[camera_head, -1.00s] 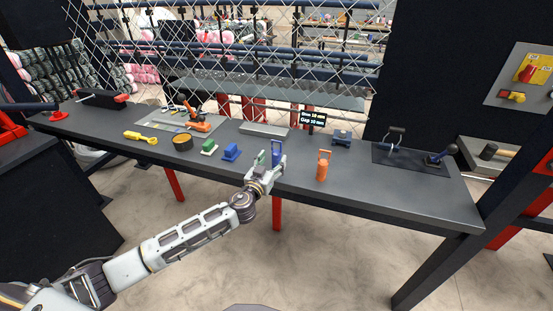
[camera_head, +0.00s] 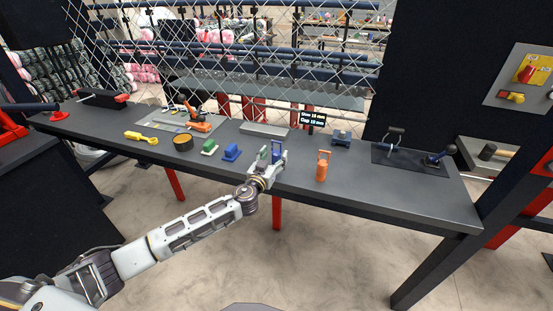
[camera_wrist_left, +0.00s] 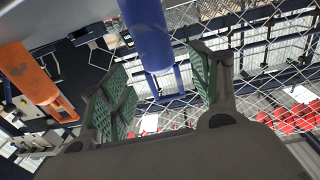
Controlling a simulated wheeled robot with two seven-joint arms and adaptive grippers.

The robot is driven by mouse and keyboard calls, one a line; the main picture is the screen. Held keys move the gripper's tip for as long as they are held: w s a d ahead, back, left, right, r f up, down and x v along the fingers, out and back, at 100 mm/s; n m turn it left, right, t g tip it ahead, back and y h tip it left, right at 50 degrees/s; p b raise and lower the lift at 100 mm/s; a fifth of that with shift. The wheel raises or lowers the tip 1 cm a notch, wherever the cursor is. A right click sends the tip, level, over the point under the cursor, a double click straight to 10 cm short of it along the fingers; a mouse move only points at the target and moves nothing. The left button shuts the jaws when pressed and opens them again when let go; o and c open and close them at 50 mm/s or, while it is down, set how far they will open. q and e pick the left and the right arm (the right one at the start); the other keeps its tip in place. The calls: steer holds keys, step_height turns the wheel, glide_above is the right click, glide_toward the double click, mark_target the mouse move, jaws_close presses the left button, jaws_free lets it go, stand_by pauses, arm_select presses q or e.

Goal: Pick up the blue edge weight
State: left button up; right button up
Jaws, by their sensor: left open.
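The blue edge weight (camera_head: 276,147) is a blue cylinder with a loop handle. It stands upright near the front edge of the dark table (camera_head: 390,195). My left gripper (camera_head: 273,160) is open at the weight and hides its lower part. In the left wrist view the blue weight (camera_wrist_left: 147,38) comes in from the top, upside down, with its handle between the green-padded fingers of the left gripper (camera_wrist_left: 160,85). There are gaps between the pads and the handle. My right gripper is not in view.
An orange weight (camera_head: 322,166) of the same shape stands close on the right; it also shows in the wrist view (camera_wrist_left: 30,75). Chain-link mesh (camera_head: 240,55) hangs behind.

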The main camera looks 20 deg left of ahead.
mark_target(276, 151)
arm_select(q)
steer(key=shift+w+r, duration=0.25)
steer(key=shift+w, duration=0.35)
steer(key=shift+w+p, duration=0.35)
steer(key=shift+w, duration=0.5)
steer(key=shift+w+f, duration=0.1)
steer(key=shift+w, duration=0.15)
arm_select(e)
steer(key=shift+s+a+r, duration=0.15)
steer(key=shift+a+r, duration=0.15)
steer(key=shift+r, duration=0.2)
